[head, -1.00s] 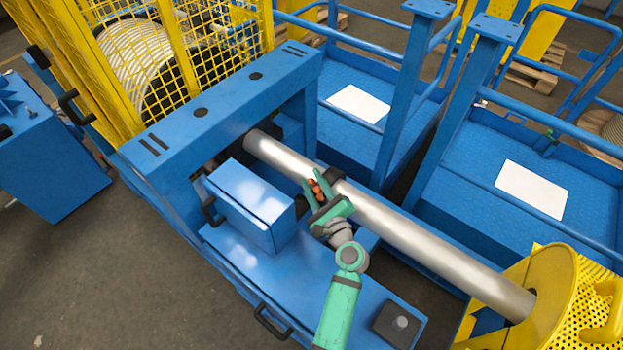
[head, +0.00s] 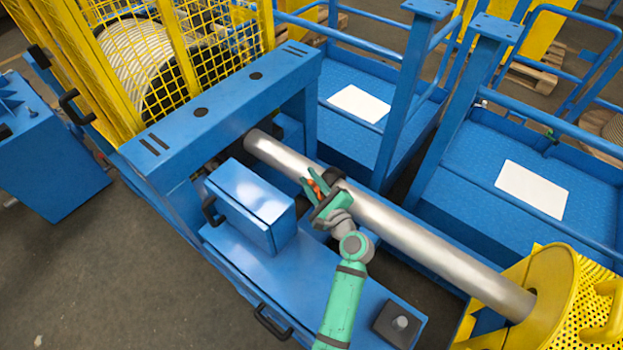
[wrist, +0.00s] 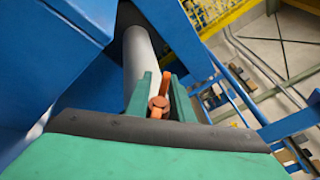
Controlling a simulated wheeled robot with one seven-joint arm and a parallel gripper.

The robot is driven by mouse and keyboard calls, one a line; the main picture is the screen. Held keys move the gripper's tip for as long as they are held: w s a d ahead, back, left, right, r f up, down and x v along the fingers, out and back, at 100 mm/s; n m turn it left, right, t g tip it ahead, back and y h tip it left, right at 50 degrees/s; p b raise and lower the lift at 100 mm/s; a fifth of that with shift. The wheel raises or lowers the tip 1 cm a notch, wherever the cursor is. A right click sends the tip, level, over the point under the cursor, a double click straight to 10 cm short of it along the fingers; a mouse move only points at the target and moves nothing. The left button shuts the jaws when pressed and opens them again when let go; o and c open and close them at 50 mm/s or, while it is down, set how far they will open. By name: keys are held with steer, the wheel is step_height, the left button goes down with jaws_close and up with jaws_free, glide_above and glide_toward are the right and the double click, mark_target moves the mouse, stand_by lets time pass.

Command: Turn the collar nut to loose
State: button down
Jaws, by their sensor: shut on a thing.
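The orange collar nut (head: 319,186) sits by a dark collar (head: 335,175) on the long bare metal shaft (head: 410,231). My green gripper (head: 314,184) comes from the front and is shut on the nut, with a finger on each side. In the wrist view, the orange nut (wrist: 158,104) shows as a rounded head with bar-like ends between the two green fingers (wrist: 160,92). The fingers hide part of it, and its exact angle is hard to tell. The shaft (wrist: 141,58) runs away behind it.
A blue box (head: 252,205) stands close left of my gripper on the blue machine bed. A blue crossbeam frame (head: 225,105) spans the shaft's far end. A yellow guarded drum (head: 560,305) is at its near right end. Blue railed platforms (head: 350,140) lie behind.

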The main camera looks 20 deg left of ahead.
mark_target(321, 195)
steer(key=shift+s+a+f+n+g, duration=0.1)
steer(key=shift+f+n+g, duration=0.05)
steer(key=shift+n+g, duration=0.35)
steer(key=shift+s+a+f+n+g, duration=0.1)
steer(key=shift+n+g, duration=0.3)
steer(key=shift+g, duration=0.2)
steer(key=c, duration=1.8)
jaws_free()
steer(key=shift+o, duration=0.2)
steer(key=shift+d, duration=0.15)
steer(key=v, duration=1)
steer(key=shift+s+d, duration=0.2)
steer(key=shift+d, duration=0.05)
steer(key=shift+s, duration=0.1)
